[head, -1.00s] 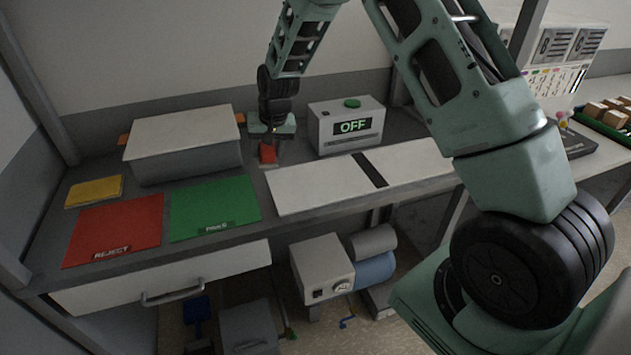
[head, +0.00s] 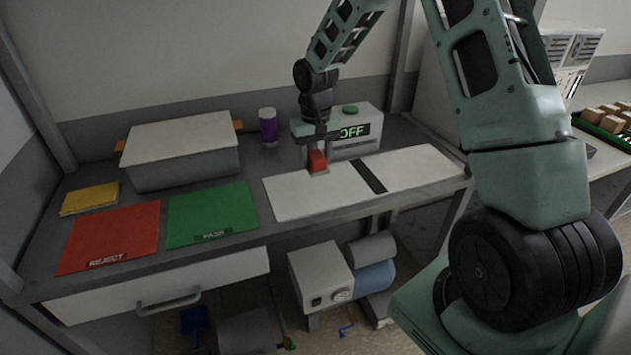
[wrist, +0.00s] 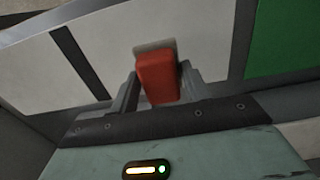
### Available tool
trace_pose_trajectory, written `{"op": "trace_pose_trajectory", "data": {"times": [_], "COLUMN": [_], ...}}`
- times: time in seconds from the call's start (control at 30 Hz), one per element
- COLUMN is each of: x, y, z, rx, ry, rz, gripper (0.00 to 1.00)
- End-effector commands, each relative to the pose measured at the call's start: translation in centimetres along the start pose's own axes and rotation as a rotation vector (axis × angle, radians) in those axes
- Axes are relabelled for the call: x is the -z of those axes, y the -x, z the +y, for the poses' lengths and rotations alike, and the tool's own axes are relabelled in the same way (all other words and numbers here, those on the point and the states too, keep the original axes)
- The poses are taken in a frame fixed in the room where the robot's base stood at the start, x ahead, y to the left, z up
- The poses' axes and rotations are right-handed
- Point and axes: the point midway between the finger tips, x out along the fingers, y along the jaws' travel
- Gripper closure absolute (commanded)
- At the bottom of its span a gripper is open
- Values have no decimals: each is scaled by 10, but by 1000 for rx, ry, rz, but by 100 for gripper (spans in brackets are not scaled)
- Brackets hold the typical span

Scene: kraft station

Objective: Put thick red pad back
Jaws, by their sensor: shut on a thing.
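A thick red pad (head: 317,160) is between the fingers of my gripper (head: 318,152), which is shut on it. The pad is over the left part of the white board with a dark stripe (head: 290,195). In the wrist view the red pad (wrist: 157,78) shows between the two fingers of my gripper (wrist: 155,85), with a small light grey patch at its far end. I cannot tell whether the pad touches the board.
A grey box with a pale lid (head: 185,165) stands at the back left, and a purple bottle (head: 268,128) is beside it. A device reading OFF (head: 362,135) stands close behind my gripper. A red REJECT mat (head: 110,230), a green mat (head: 210,208) and a yellow pad (head: 90,198) lie left.

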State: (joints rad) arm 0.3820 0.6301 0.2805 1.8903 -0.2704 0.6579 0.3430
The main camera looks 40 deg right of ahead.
Motion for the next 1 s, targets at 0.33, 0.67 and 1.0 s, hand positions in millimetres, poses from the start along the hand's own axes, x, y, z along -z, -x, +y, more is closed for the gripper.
{"op": "trace_pose_trajectory", "data": {"times": [0.33,0.67,1.0], "x": [0,1,0], "y": [-38,-68,-70], "z": [-1,-1,-1], "rx": [1,1,1], "ry": [0,1,0], "rz": [-1,3,2], "gripper": [72,72,32]}}
